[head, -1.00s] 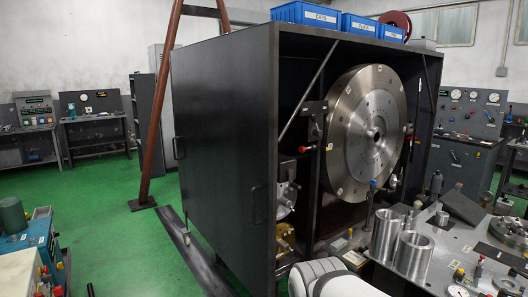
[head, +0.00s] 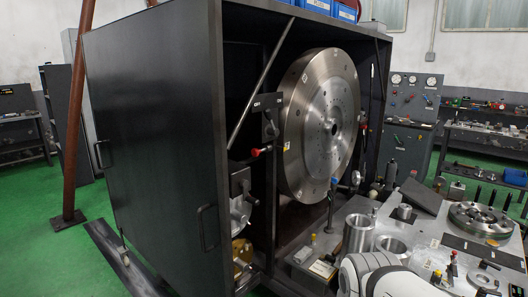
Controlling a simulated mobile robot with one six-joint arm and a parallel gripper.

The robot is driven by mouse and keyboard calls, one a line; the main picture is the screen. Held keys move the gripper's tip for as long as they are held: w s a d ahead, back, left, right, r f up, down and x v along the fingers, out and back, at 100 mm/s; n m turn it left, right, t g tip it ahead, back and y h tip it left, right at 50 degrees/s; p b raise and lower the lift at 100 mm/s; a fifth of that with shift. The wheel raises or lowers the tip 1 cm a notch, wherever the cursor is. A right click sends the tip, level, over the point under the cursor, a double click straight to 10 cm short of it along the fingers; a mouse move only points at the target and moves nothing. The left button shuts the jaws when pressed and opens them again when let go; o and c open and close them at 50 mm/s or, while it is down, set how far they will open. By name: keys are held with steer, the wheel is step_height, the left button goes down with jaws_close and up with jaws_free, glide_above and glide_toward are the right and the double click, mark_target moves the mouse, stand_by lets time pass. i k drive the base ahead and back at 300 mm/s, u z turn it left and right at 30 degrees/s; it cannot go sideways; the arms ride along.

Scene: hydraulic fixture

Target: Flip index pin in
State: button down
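A large steel disc (head: 322,125) with a ring of holes stands upright inside a dark open-fronted cabinet (head: 160,130). Just left of the disc is a dark bracket (head: 268,115) with a small lever below it, ending in a red knob (head: 256,152). A blue-knobbed post (head: 333,184) stands in front of the disc's lower edge. I cannot tell for sure which of these is the index pin. A white link of my arm shows at the bottom edge, right of centre. My gripper is out of the picture.
A bench (head: 420,235) in front of the disc holds two metal cylinders (head: 358,233), a round flange plate (head: 481,219) and several small fittings. A smaller disc (head: 240,210) sits low in the cabinet. Green floor (head: 70,240) is open at the left.

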mark_target(255, 153)
steer(key=u, duration=0.15)
steer(key=i, duration=1.05)
steer(key=u, duration=0.75)
